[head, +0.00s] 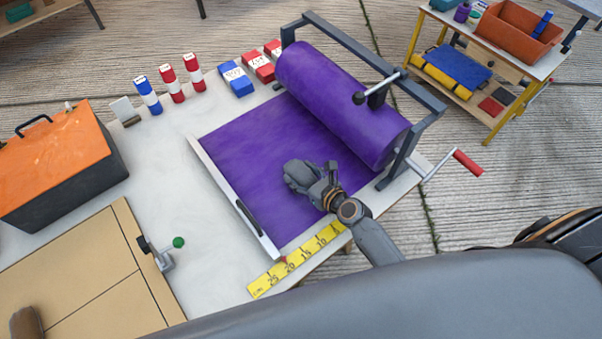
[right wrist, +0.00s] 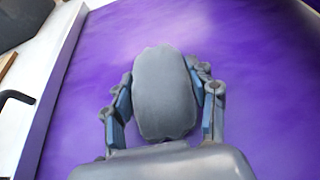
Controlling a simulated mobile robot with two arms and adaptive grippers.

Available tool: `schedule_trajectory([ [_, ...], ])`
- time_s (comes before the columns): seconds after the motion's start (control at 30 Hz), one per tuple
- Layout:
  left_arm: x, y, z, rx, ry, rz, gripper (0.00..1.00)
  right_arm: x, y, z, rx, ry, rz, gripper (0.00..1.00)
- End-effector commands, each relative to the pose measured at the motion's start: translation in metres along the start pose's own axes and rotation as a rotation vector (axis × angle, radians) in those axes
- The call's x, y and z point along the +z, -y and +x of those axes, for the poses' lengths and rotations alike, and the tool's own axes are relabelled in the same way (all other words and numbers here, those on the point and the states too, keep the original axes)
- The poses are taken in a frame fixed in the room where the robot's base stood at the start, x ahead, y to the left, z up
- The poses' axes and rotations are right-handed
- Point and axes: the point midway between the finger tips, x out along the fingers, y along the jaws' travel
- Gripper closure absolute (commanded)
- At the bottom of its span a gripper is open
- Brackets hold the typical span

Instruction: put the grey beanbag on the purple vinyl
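The grey beanbag (head: 295,174) is between the fingers of my right gripper (head: 313,180) over the purple vinyl (head: 245,150). In the right wrist view the beanbag (right wrist: 165,92) has a finger against each side, and the purple vinyl (right wrist: 265,90) fills the background. I cannot tell whether the beanbag touches the sheet or hangs just above it. The vinyl runs flat from a large roll at its upper right. My left gripper is not in view.
The roll sits in a grey frame (head: 440,105) with a red-handled crank (head: 468,163). A yellow ruler (head: 297,262) lies along the near edge. An orange-lidded box (head: 60,150) stands left. Several red and blue blocks line the back.

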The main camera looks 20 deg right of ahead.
Motion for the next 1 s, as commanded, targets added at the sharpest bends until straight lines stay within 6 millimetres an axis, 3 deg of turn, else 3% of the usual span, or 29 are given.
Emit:
schedule_trajectory([
  [0.03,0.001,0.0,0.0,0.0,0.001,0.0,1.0,0.0,0.0,0.0,0.0,-0.001,0.0,0.33],
  [0.1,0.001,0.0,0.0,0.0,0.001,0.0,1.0,0.0,0.0,0.0,0.0,-0.001,0.0,0.2],
  [0.57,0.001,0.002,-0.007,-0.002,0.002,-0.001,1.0,0.006,0.0,-0.005,0.0,-0.001,-0.001,0.2],
  [1.0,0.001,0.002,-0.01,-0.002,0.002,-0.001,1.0,0.004,0.0,-0.093,0.0,-0.002,-0.001,0.2],
])
